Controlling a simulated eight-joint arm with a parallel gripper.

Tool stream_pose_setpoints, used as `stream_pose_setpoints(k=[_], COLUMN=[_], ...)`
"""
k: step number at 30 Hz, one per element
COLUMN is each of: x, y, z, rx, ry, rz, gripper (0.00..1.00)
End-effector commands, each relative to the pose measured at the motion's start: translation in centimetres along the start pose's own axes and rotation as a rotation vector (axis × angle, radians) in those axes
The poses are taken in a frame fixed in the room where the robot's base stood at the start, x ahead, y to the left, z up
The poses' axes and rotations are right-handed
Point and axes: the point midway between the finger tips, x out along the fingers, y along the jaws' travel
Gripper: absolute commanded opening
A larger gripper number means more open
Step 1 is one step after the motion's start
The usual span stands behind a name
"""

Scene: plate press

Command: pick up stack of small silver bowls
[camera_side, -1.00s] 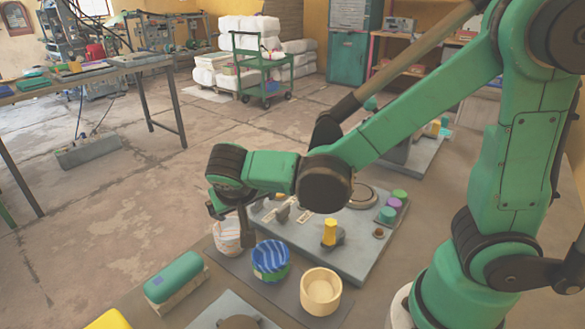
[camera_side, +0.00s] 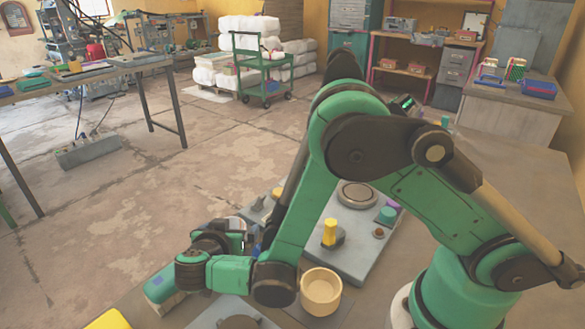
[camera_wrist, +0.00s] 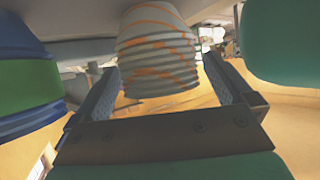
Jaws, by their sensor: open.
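A stack of small grey-white bowls with orange markings (camera_wrist: 155,50) stands between the two fingers of my gripper (camera_wrist: 159,72) in the wrist view. No plainly silver stack shows. The fingers are spread, one on each side, and a gap shows beside the stack; I cannot tell whether either finger touches it. In the side view my gripper (camera_side: 240,236) is low at the left, and my arm hides the striped stack there.
A blue and green stack of bowls (camera_wrist: 28,75) is close on the left in the wrist view. A beige bowl stack (camera_side: 321,294) stands right of my gripper in the side view. A grey board (camera_side: 345,250) with a yellow peg (camera_side: 330,232) is behind.

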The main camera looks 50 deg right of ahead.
Motion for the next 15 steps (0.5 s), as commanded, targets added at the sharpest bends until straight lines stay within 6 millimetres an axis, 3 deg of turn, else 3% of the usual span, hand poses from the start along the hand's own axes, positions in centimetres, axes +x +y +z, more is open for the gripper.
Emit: stream_pose_setpoints(k=[8, 15], x=[0.31, 0.29], y=[-0.01, -0.01], z=[0.00, 0.00], rx=[0.000, -0.001], ry=[-0.001, -0.001], rz=[-0.001, -0.001], gripper=[1.00, 0.35])
